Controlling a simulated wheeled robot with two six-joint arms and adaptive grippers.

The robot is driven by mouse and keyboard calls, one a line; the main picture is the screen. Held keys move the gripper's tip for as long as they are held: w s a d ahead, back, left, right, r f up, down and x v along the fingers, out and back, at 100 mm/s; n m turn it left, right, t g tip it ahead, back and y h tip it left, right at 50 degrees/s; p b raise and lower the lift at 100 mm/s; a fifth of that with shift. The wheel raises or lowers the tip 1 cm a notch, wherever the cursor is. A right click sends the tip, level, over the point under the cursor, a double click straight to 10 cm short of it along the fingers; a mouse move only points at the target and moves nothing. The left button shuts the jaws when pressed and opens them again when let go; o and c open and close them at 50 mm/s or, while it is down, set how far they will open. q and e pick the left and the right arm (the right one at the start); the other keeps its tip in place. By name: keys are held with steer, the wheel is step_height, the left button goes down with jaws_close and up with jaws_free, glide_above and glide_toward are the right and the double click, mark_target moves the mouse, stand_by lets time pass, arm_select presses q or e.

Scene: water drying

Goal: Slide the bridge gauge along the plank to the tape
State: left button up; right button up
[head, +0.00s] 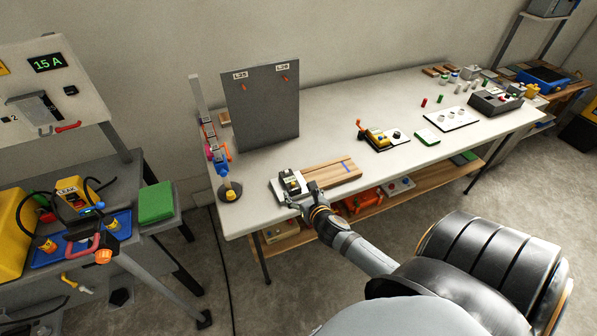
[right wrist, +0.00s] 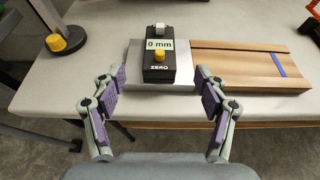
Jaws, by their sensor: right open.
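The bridge gauge (head: 290,182) is a small black block with a "0 mm" display and a yellow knob. In the right wrist view the gauge (right wrist: 158,55) rests on a grey metal plate (right wrist: 125,74) at the left end of the wooden plank. The plank (head: 322,174), also in the right wrist view (right wrist: 235,70), carries a blue tape strip (head: 347,166) near its right end; the wrist view shows the tape (right wrist: 278,65) too. My left gripper is out of view.
A round-based stand with a yellow knob (head: 230,193) is left of the gauge. A grey upright panel (head: 262,105) stands behind. A yellow and black device (head: 382,138) lies to the right. White table (head: 300,145) surface is clear around the plank.

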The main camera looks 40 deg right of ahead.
mark_target(292, 183)
steer(key=x, duration=1)
steer(key=shift+w, duration=0.2)
